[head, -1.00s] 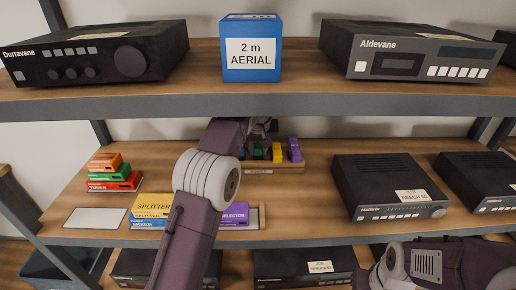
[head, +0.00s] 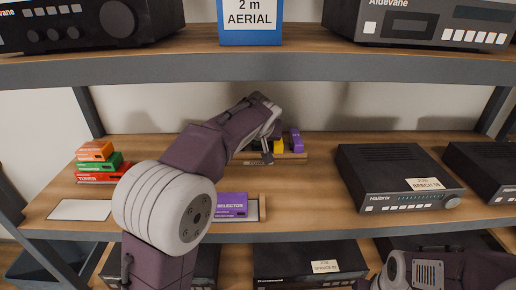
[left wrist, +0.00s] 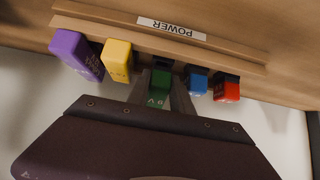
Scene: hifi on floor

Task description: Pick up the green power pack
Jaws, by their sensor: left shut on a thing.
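The green power pack (left wrist: 159,87) shows in the left wrist view, between the two fingers of my left gripper (left wrist: 160,96), which is shut on it. It is in line with the other packs at the wooden rack labelled POWER (left wrist: 172,28); I cannot tell whether it still touches the rack. In the head view my left gripper (head: 266,152) is at the rack (head: 292,158) on the middle shelf, and my arm hides the green pack. My right arm shows at the lower right, but its gripper is out of the picture.
Yellow (left wrist: 117,60) and purple (left wrist: 78,54) packs stand on one side of the green one, blue (left wrist: 197,82) and red (left wrist: 226,90) close on the other. The upper shelf (head: 300,68) is above my arm. A black hi-fi unit (head: 385,170) stands to the right.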

